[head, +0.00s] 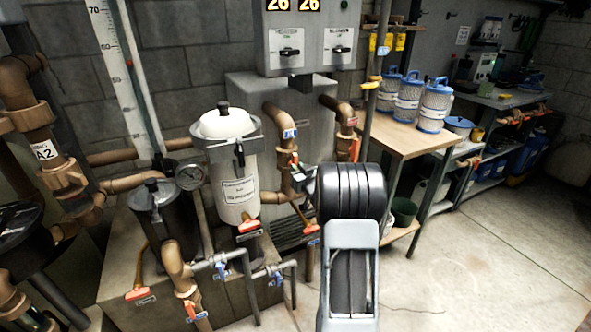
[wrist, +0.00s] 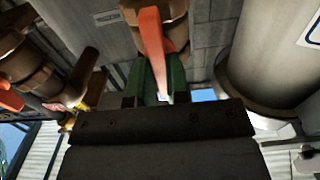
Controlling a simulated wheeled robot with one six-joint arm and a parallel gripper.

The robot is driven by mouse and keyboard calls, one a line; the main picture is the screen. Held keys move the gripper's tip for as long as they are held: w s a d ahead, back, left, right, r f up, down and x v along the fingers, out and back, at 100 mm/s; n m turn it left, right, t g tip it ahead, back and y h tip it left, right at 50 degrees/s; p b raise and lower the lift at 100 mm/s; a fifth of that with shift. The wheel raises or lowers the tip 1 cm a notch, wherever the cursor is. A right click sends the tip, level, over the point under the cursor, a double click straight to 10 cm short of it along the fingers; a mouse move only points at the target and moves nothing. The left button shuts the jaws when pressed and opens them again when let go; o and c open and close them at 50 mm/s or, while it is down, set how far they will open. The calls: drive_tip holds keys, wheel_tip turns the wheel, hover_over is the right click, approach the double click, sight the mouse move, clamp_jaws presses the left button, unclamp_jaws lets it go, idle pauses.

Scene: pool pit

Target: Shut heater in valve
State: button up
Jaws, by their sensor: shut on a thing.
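My gripper (head: 300,180) reaches to the left of the two brown pipes under the heater box, the one with a blue tag (head: 290,134). In the wrist view, my gripper's green fingers (wrist: 160,84) are shut around an orange valve handle (wrist: 152,45). The handle stands lengthwise along its brown pipe fitting in that view. In the head view the held handle is largely hidden by the gripper and pipe. The grey heater box (head: 250,92) stands behind, against the wall.
The right heater pipe (head: 343,114), with a red tag, has its own orange handle (head: 355,150) close by. A white-lidded filter housing (head: 233,180) stands left of my gripper. A wooden table (head: 400,135) with blue-lidded canisters stands right. Floor at the front right is clear.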

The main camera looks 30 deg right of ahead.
clamp_jaws()
drive_tip(key=m+p, duration=0.9)
drive_tip(key=m, duration=0.9)
drive_tip(key=shift+m+p, duration=0.3)
drive_tip(key=shift+p, duration=0.1)
drive_tip(key=o, duration=0.7)
unclamp_jaws()
drive_tip(key=shift+s+a, duration=0.25)
drive_tip(key=shift+s, duration=1.5)
drive_tip(key=shift+s+a, duration=0.2)
drive_tip(key=shift+s, duration=1.55)
